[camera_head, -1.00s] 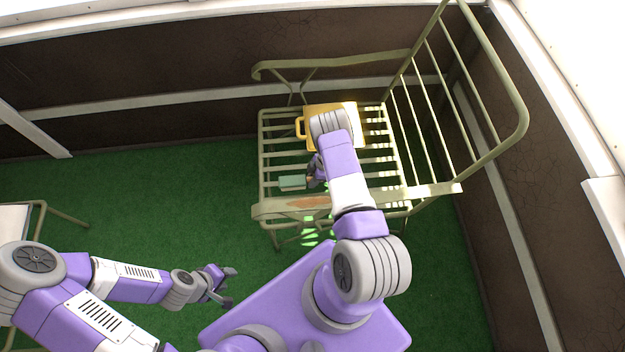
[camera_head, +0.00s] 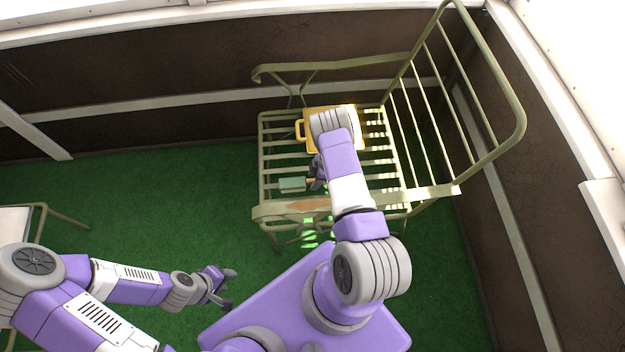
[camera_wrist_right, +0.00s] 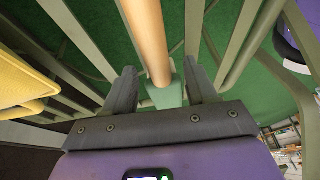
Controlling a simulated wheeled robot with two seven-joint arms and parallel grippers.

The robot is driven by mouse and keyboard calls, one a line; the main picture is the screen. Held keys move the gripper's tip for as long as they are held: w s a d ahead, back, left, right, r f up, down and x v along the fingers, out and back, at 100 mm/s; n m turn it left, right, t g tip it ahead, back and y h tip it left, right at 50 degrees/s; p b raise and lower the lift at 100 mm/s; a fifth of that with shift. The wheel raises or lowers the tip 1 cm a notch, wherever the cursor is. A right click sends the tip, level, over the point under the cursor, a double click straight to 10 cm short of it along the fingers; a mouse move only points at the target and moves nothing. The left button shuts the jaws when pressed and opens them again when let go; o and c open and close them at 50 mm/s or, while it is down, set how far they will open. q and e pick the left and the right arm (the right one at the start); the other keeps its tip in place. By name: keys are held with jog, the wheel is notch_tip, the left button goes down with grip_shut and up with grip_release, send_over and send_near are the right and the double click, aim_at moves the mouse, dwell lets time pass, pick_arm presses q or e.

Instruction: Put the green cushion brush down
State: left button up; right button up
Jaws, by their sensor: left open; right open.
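The green cushion brush (camera_head: 292,184) rests on the slatted seat of the metal chair (camera_head: 283,152), its green head toward the left. Its pale wooden handle (camera_wrist_right: 148,35) shows in the right wrist view, running between my right gripper's fingers. My left gripper (camera_head: 224,286) is open and empty, low over the green floor, away from the chair.
A yellow case-like object with a handle (camera_head: 300,130) lies on the seat's far side, partly under my right arm; it shows at left in the wrist view (camera_wrist_right: 22,85). The chair's tall barred back (camera_head: 440,110) and armrests bound the seat. Green floor (camera_head: 150,200) lies open at left.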

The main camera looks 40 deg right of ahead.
jog(key=p+v, duration=0.2)
jog(key=v, duration=0.8)
jog(key=shift+p, duration=0.4)
